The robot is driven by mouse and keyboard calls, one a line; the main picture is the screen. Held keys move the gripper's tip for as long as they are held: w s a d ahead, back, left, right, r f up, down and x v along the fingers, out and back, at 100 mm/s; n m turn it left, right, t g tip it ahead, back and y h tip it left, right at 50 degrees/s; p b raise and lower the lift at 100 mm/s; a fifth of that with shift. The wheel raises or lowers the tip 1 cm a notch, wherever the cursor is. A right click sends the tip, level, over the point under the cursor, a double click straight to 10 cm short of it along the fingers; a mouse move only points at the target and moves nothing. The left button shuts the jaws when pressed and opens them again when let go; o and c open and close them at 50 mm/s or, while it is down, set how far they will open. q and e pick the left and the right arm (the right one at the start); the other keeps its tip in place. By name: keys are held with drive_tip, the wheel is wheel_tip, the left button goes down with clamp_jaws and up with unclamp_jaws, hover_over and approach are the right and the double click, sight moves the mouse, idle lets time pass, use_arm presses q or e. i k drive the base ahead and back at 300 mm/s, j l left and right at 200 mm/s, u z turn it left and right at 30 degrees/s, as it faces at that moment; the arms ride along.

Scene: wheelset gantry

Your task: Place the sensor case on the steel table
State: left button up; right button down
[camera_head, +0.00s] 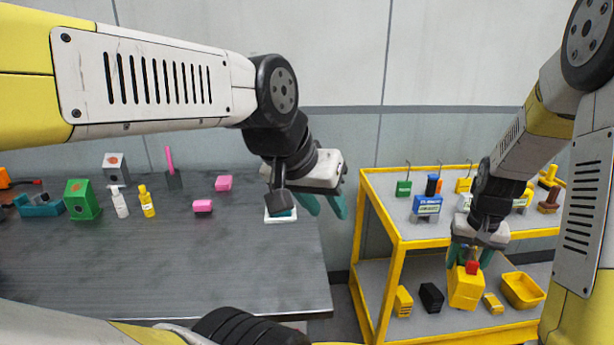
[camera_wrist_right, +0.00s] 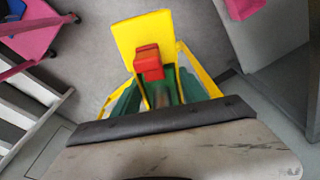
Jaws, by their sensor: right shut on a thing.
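My right gripper (camera_head: 470,258) is shut on a yellow case (camera_head: 465,288) with a red block on top, which I take to be the sensor case. It hangs in front of the yellow-framed cart. In the right wrist view, the case (camera_wrist_right: 143,38) and its red part sit between the teal fingers of the gripper (camera_wrist_right: 158,92). The grey steel table (camera_head: 170,265) fills the left side of the head view, well away from the case. My left gripper (camera_head: 324,206) hangs above the table's right edge, its teal fingers apart and empty.
The table's front and middle are clear. The yellow cart (camera_head: 393,270) carries items on two shelves; a gap separates it from the table.

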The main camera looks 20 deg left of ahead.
sight(141, 267)
drive_tip(key=k+j, duration=0.15)
drive_tip(key=j, duration=0.45)
drive_tip(key=k+j+u, duration=0.1)
drive_tip(key=j, duration=0.5)
drive_tip(key=k+j, duration=0.15)
drive_tip(key=j, duration=0.5)
drive_tip(key=k+j+u, duration=0.1)
drive_tip(key=j, duration=0.5)
drive_tip(key=k+j, duration=0.1)
drive_tip(key=j, duration=0.5)
